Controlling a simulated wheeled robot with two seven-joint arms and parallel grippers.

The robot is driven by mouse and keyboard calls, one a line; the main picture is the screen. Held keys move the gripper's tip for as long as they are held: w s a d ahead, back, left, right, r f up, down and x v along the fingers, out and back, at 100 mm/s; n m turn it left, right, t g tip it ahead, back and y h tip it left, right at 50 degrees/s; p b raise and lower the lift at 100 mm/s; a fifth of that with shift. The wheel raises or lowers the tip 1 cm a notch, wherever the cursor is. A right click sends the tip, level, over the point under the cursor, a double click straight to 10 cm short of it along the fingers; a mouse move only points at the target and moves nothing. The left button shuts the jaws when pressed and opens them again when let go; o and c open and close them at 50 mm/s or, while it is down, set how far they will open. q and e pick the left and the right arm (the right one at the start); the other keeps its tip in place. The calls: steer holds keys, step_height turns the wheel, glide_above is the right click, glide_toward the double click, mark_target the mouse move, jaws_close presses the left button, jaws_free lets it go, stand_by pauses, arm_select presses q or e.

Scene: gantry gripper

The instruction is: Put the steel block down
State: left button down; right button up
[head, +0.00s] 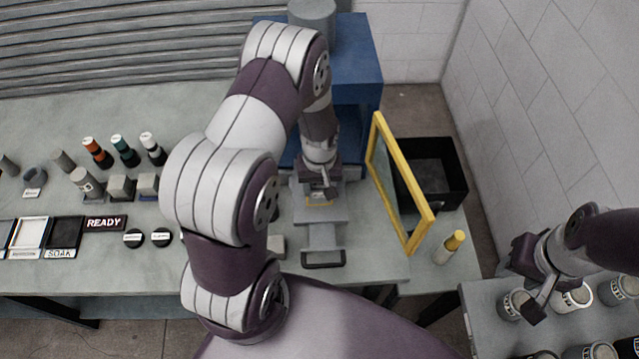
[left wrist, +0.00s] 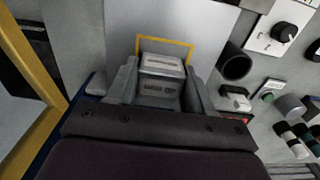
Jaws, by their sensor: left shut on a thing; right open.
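My left gripper (head: 322,190) reaches into the blue gantry machine (head: 362,60). In the left wrist view my left gripper (left wrist: 160,92) has a finger on each side of the steel block (left wrist: 161,78), a grey block with a printed label, and is shut on it. A yellow square outline (left wrist: 188,46) shows around the block's far end on a grey plate. The same outline (head: 320,203) shows in the head view below the gripper. Whether the block touches the plate cannot be told. My right gripper (head: 530,278) is open and empty above the right-hand table.
A yellow-framed door (head: 418,226) stands open right of the plate, with a black bin (head: 455,173) behind it. A yellow-capped bottle (head: 449,247) stands near the bench corner. Grey blocks (head: 121,188) and bottles (head: 97,152) stand at left. Jars (head: 571,298) stand beneath the right gripper.

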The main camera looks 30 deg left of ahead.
mark_target(320, 187)
arm_select(q)
steer(key=shift+c, duration=2.2)
jaws_free()
steer(key=shift+s, duration=0.15)
steer(key=shift+r, duration=0.25)
step_height(320, 187, up, 12)
steer(key=b, duration=0.2)
steer(key=s+d+r+m+t, duration=0.1)
steer(key=s+d+r+m, duration=0.2)
steer(key=s, duration=0.6)
steer(key=d+m, duration=0.2)
steer(key=m, duration=0.1)
steer(key=shift+d+r+m, duration=0.2)
steer(key=shift+m, duration=0.1)
steer(key=shift+w, duration=0.1)
